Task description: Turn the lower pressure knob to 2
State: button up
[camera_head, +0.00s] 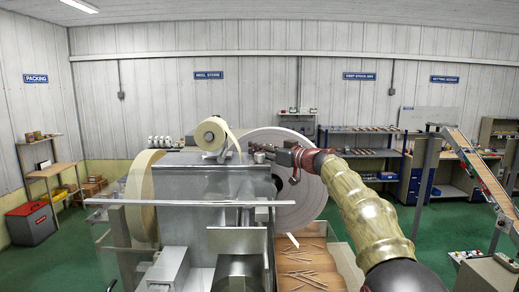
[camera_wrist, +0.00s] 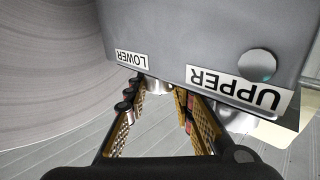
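The grey machine housing (camera_wrist: 200,45) fills the upper part of the wrist view, with upside-down labels LOWER (camera_wrist: 132,58) and UPPER (camera_wrist: 235,89). The silver lower knob (camera_wrist: 157,87) shows below the LOWER label. My gripper (camera_wrist: 158,97) is open, its fingertips on either side of the lower knob with small gaps visible. I cannot read any knob scale or setting. In the head view my gripper (camera_head: 262,152) is at the machine's top right, and the knobs cannot be made out there.
A large pale paper roll (camera_head: 300,205) stands right beside the machine; its side (camera_wrist: 50,80) fills the wrist view's left. A smaller roll (camera_head: 210,134) sits on top. A tray of sticks (camera_head: 303,262) lies in front, below my arm.

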grip_shut()
jog(key=shift+w+n+g+y, duration=0.1)
jog(key=shift+n+g+y, duration=0.3)
jog(key=shift+g, duration=0.1)
jog(key=shift+r+n+g+y+p, duration=0.15)
jog(key=shift+n+g+y+p, duration=0.35)
jog(key=shift+n+g+y, duration=0.3)
jog(key=shift+r+n+g+y+p, duration=0.1)
jog(key=shift+n+g+y+p, duration=0.3)
jog(key=shift+g+p, duration=0.45)
jog(key=shift+n+g+p, duration=0.5)
jog(key=shift+g+p, duration=0.05)
jog(key=shift+p, duration=0.6)
jog(key=shift+r+n+g+y+p, duration=0.25)
jog(key=shift+n+g+y+p, duration=0.25)
jog(key=shift+g+p, duration=0.5)
jog(key=shift+f+n+p, duration=0.15)
jog(key=shift+n+p, duration=0.15)
jog(key=shift+p, duration=0.6)
jog(key=shift+f+g, duration=0.4)
jog(key=shift+f, duration=0.1)
